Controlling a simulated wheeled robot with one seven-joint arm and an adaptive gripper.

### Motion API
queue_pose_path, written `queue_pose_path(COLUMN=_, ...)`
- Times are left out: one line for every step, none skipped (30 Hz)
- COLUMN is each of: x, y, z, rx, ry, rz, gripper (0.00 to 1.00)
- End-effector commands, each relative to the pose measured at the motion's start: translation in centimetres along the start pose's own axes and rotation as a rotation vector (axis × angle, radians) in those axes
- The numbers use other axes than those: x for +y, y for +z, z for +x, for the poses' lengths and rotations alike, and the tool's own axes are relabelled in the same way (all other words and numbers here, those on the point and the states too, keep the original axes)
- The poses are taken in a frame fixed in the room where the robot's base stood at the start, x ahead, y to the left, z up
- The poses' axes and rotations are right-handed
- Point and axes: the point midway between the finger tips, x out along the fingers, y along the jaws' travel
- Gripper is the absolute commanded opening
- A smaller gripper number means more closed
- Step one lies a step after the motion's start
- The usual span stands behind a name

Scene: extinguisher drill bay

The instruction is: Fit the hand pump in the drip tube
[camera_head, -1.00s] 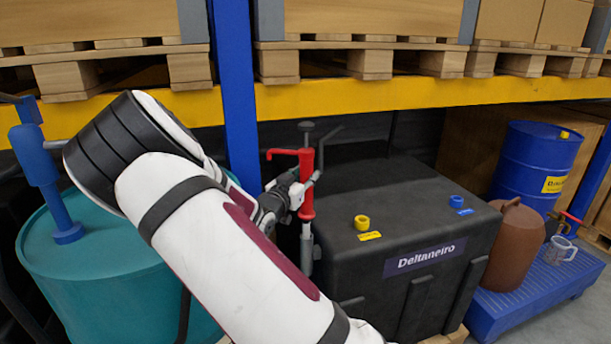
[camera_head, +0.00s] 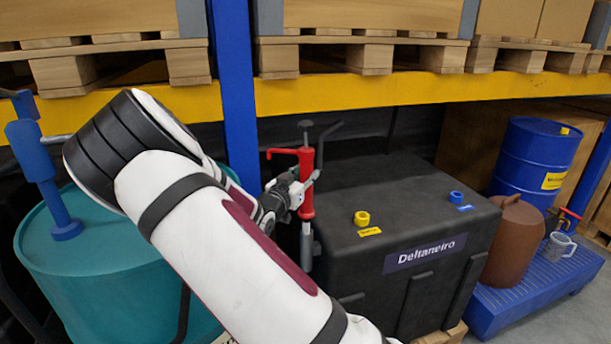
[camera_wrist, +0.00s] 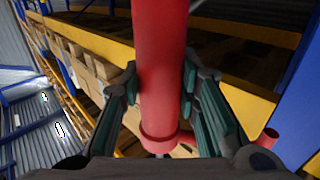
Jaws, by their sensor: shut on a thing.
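The hand pump (camera_head: 306,165) has a red body, a red spout to the left and a dark handle on top. It stands about upright in front of the black tank's left end. My gripper (camera_head: 304,190) is shut around its red body from the left. In the wrist view the red body (camera_wrist: 160,60) runs between the two fingers of my gripper (camera_wrist: 160,88). A grey tube (camera_head: 306,245) shows below the red body. I cannot tell whether it is the pump's own pipe or the drip tube, nor whether the pump is seated in anything.
The black tank (camera_head: 420,215) with yellow and blue caps fills the middle right. A teal drum (camera_head: 95,265) with a blue pump (camera_head: 45,175) stands left. A blue rack post (camera_head: 234,90) rises behind my arm. A blue drip tray (camera_head: 500,308) holds a brown jug (camera_head: 513,240) and a mug.

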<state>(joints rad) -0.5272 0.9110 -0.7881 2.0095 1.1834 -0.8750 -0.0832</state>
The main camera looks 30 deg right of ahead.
Motion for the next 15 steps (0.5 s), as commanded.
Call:
queue_pose_path(x=0.00, y=-0.09, z=0.02, rx=0.002, ry=0.000, rz=0.001, gripper=0.00)
queue_pose_path(x=0.00, y=-0.09, z=0.02, rx=0.002, ry=0.000, rz=0.001, gripper=0.00)
queue_pose_path(x=0.00, y=-0.09, z=0.02, rx=0.002, ry=0.000, rz=0.001, gripper=0.00)
queue_pose_path(x=0.00, y=-0.08, z=0.02, rx=0.002, ry=0.000, rz=0.001, gripper=0.00)
queue_pose_path(x=0.00, y=-0.07, z=0.02, rx=0.002, ry=0.000, rz=0.001, gripper=0.00)
queue_pose_path(x=0.00, y=-0.05, z=0.02, rx=0.002, ry=0.000, rz=0.001, gripper=0.00)
queue_pose_path(x=0.00, y=-0.02, z=0.02, rx=0.002, ry=0.000, rz=0.001, gripper=0.00)
queue_pose_path(x=0.00, y=0.01, z=0.03, rx=0.002, ry=0.000, rz=0.001, gripper=0.00)
queue_pose_path(x=-0.01, y=0.07, z=0.03, rx=0.002, ry=0.000, rz=0.001, gripper=0.00)
queue_pose_path(x=-0.01, y=0.11, z=0.03, rx=0.002, ry=0.000, rz=0.000, gripper=0.00)
queue_pose_path(x=-0.01, y=0.17, z=0.03, rx=0.002, ry=0.000, rz=0.000, gripper=0.00)
queue_pose_path(x=-0.01, y=0.24, z=0.03, rx=0.002, ry=0.000, rz=0.000, gripper=0.00)
queue_pose_path(x=-0.01, y=0.30, z=0.04, rx=0.002, ry=0.000, rz=0.000, gripper=0.00)
queue_pose_path(x=-0.01, y=0.35, z=0.04, rx=0.002, ry=0.000, rz=0.000, gripper=0.00)
queue_pose_path(x=-0.01, y=0.42, z=0.04, rx=0.002, ry=0.000, rz=0.000, gripper=0.00)
